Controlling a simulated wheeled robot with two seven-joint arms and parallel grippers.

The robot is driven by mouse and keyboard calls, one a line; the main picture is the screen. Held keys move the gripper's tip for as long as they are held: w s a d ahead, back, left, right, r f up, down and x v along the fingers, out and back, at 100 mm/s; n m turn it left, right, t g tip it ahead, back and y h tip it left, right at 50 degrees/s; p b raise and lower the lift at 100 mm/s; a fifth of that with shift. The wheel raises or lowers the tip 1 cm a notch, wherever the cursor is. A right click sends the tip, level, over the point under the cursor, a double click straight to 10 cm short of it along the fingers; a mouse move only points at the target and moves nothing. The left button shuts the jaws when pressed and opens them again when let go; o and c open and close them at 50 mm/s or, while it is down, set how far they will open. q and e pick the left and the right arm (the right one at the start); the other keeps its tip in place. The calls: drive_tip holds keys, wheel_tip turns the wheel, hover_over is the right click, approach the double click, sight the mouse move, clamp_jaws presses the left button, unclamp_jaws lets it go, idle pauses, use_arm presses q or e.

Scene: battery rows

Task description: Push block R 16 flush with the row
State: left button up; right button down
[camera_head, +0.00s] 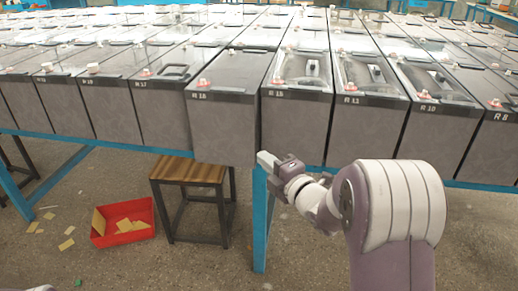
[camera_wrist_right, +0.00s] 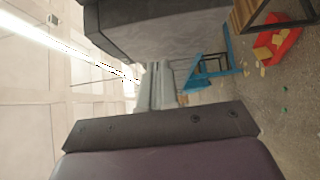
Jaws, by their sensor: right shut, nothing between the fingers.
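Block R 16 (camera_head: 222,125) is a dark grey battery block with a labelled black top edge. It stands in the row on the bench and sticks out a little in front of its neighbours R 17 (camera_head: 165,115) and R 15 (camera_head: 296,128). My right gripper (camera_head: 266,159) is shut and empty, close to the lower right front corner of R 16; I cannot tell whether it touches. In the right wrist view its pale fingers (camera_wrist_right: 157,85) show below a large dark block face (camera_wrist_right: 175,35). My left gripper is out of view.
The blue bench leg (camera_head: 262,220) stands below my right gripper. Under the bench are a wooden stool (camera_head: 188,171) and a red tray (camera_head: 123,222) with yellowish pieces; more lie scattered on the floor. More battery blocks (camera_head: 440,125) fill the bench on both sides.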

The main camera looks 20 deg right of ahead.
sight(251, 136)
drive_tip(key=w, duration=0.4)
drive_tip(key=w+d+b, duration=0.1)
drive_tip(key=w, duration=0.2)
drive_tip(key=shift+w+d, duration=0.25)
drive_tip(key=shift+w, duration=0.15)
drive_tip(key=shift+w, duration=0.1)
